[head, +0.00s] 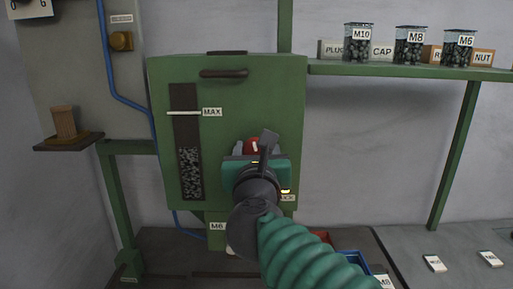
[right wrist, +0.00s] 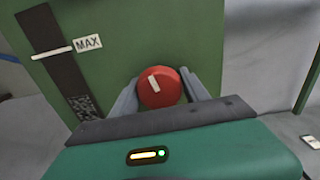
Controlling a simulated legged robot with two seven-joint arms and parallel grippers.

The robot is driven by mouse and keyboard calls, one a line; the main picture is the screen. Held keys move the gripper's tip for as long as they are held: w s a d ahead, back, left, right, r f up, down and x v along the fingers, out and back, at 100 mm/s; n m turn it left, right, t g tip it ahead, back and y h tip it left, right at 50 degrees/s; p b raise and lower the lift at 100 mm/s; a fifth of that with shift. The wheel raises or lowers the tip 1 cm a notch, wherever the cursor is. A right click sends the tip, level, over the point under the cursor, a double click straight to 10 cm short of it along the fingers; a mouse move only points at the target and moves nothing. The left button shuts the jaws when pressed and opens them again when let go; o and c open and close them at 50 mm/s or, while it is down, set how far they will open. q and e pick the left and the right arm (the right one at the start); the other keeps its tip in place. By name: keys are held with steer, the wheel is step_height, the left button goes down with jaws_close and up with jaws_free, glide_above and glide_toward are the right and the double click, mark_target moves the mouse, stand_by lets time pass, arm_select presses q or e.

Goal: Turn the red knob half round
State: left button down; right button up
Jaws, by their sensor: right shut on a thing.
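The red knob (head: 252,146) is on the front of a green cabinet (head: 245,95), partly hidden by my right gripper in the head view. In the right wrist view the round red knob (right wrist: 160,88) has a white mark that is tilted a little to the left of upright. My right gripper (right wrist: 164,90) has a grey finger on each side of the knob and is shut on it. In the head view my right gripper (head: 253,147) reaches the cabinet from below. My left gripper is not in view.
The cabinet has a dark handle (head: 224,73) and a level window (head: 188,150) with a MAX label (head: 212,112). A green shelf (head: 400,70) at right holds jars marked M10, M8 and M6. Blue (head: 352,259) and red bins lie below, partly behind my arm.

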steer(key=n+p, duration=0.1)
steer(key=n, duration=0.3)
steer(key=shift+r+n+p, duration=0.15)
steer(key=shift+n+p, duration=0.15)
steer(key=shift+p, duration=0.05)
steer(key=n+p, duration=0.2)
steer(key=n, duration=0.2)
steer(key=shift+n, duration=0.3)
steer(key=n+p, duration=0.2)
steer(key=n, duration=0.2)
steer(key=shift+n+p, duration=0.3)
steer(key=shift+p, duration=0.05)
steer(key=n+p, duration=0.2)
steer(key=n, duration=0.1)
steer(key=shift+n, duration=0.3)
steer(key=n+p, duration=0.2)
steer(key=n, duration=0.1)
steer(key=shift+n+p, duration=0.3)
steer(key=n+p, duration=0.3)
steer(key=n, duration=0.1)
steer(key=shift+n, duration=0.3)
steer(key=n+p, duration=0.3)
steer(key=n, duration=0.1)
steer(key=shift+f, duration=0.2)
steer(key=shift+f+n+p, duration=0.15)
steer(key=shift+n+p, duration=0.65)
steer(key=shift+n, duration=0.8)
steer(key=shift+s, duration=0.1)
